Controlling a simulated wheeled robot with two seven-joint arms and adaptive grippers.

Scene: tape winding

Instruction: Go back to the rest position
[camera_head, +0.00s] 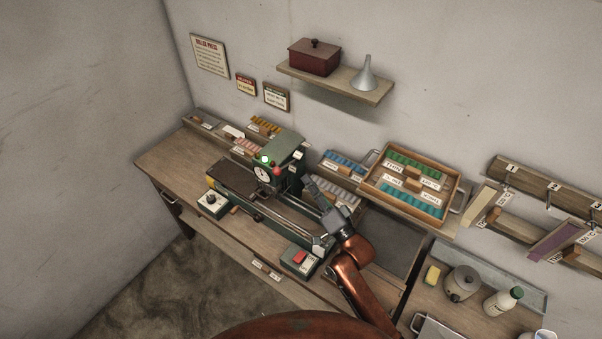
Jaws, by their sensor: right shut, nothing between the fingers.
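My right arm, copper-coloured, reaches up from the bottom of the head view. My right gripper (314,188) is shut and empty above the right part of the green winding machine (280,160) on the wooden workbench (160,165). The machine has a dial and a lit green lamp, and rails run from it toward the lower right. Whether the gripper touches the machine or the strips behind it, I cannot tell. My left gripper is not in view.
A wooden tray (459,190) of green and blue strips stands right of the gripper. A control box with a red switch (299,257) sits at the bench's front. A pot (461,284) and a bottle (502,301) stand lower right. A wall shelf (335,84) is above.

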